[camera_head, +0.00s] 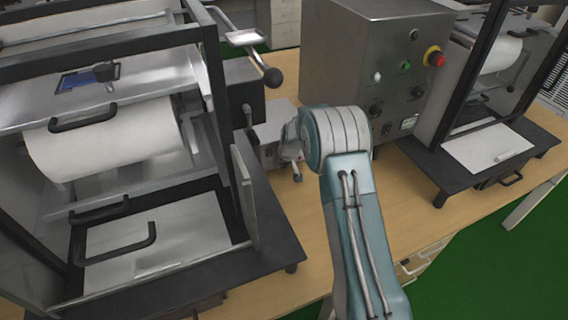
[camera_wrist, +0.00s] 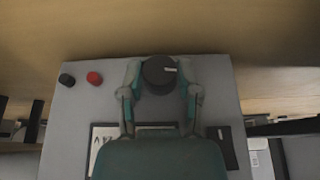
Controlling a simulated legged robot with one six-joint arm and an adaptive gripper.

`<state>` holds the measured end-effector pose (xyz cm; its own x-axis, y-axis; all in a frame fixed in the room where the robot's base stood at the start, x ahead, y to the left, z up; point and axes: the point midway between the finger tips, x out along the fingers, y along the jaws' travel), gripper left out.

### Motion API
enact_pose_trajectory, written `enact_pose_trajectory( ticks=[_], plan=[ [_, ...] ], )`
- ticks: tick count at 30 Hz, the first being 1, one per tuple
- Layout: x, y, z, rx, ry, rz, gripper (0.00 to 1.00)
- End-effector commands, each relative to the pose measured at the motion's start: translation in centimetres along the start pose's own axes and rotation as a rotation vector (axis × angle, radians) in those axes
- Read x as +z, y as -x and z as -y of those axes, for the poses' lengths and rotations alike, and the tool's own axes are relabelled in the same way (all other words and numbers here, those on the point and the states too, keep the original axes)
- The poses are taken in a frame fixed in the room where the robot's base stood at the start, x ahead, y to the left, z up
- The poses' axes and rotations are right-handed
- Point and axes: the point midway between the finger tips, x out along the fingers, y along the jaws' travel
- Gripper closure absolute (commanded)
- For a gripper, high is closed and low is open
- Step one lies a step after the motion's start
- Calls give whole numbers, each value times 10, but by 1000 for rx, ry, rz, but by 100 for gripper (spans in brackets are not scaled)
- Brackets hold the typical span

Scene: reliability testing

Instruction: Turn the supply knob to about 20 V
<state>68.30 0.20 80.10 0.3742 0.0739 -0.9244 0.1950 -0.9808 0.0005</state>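The supply knob (camera_wrist: 158,75) is a round black knob on a grey front panel (camera_wrist: 75,125) in the wrist view; its white mark points right. My gripper (camera_wrist: 161,80) has one finger at each side of it, left and right. The fingers are very close to the knob; I cannot tell whether they touch it. A meter with a dark pointer or digits (camera_wrist: 103,133) is mostly hidden by my gripper's body, so its reading does not show. In the head view my gripper (camera_head: 291,155) is at the small grey supply box (camera_head: 270,133), and my arm hides the knob.
A black terminal (camera_wrist: 66,80) and a red terminal (camera_wrist: 95,78) are left of the knob. A large metal control box (camera_head: 385,60) with a red emergency button (camera_head: 434,56) stands right of my arm. A black-framed machine (camera_head: 215,90) with a paper roll (camera_head: 105,140) stands left.

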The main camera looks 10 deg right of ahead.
Motion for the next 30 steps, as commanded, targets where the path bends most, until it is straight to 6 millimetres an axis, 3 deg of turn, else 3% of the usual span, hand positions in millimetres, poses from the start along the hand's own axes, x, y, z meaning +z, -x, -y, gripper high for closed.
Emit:
enact_pose_trajectory(
  ticks=[16, 30],
  plan=[
    [0, -1, -1, -49, -23, 0, 100],
    [0, -2, -4, -287, -123, -1, 100]
  ],
)
